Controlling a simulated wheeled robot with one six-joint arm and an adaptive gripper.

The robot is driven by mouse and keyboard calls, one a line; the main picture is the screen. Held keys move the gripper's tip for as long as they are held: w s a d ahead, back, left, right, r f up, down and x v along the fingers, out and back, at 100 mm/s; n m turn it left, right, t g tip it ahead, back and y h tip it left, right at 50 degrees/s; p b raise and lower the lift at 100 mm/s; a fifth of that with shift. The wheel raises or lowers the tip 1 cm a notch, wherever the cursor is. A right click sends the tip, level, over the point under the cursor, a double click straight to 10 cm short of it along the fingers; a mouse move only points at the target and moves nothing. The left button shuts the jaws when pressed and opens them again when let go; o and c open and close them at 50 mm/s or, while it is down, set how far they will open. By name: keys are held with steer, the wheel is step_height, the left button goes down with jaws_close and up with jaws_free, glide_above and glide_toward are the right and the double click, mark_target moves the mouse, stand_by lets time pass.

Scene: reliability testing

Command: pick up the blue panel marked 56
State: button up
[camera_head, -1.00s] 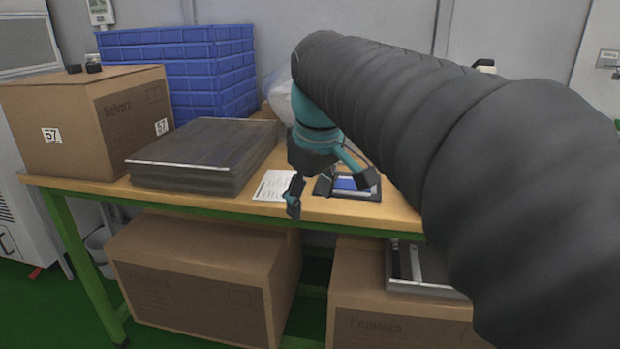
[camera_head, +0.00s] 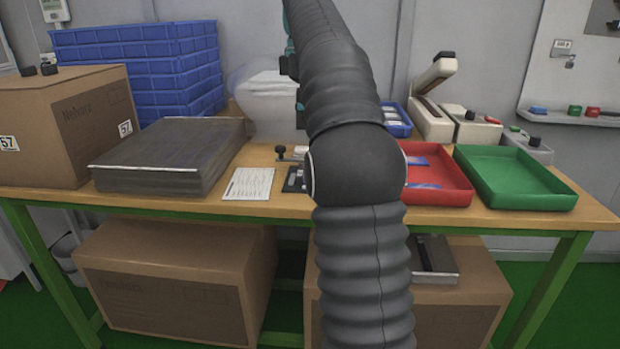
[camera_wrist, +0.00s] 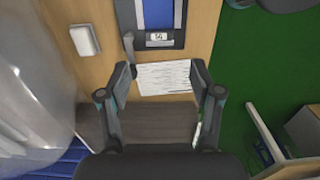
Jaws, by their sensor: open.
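A blue panel (camera_wrist: 158,13) lies in a dark fixture (camera_wrist: 124,16) at the top of the wrist view. A small white label (camera_wrist: 158,37) shows at its near end; its number is too small to read. In the head view my arm hides most of the fixture (camera_head: 293,180), and only a dark corner shows. My gripper (camera_wrist: 161,68) is open and empty, its two fingers spread apart over the table, with the panel beyond the fingertips. The gripper's fingers are not clearly visible in the head view.
A paper sheet (camera_head: 249,184) lies beside the fixture, next to a dark grey stack (camera_head: 165,181). A red tray (camera_head: 440,192) with blue pieces and a green tray (camera_head: 515,180) stand to the right. Blue crates (camera_head: 140,45), a clear bag (camera_head: 270,100) and a carton (camera_head: 95,115) occupy the left and back.

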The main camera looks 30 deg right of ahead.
step_height(320, 180, down, 7)
steer(key=shift+f+b, duration=0.1)
steer(key=shift+b, duration=0.7)
steer(key=shift+w+f+b, duration=0.15)
steer(key=shift+f+b, duration=0.6)
steer(key=shift+f, duration=2.15)
steer(key=c, duration=0.8)
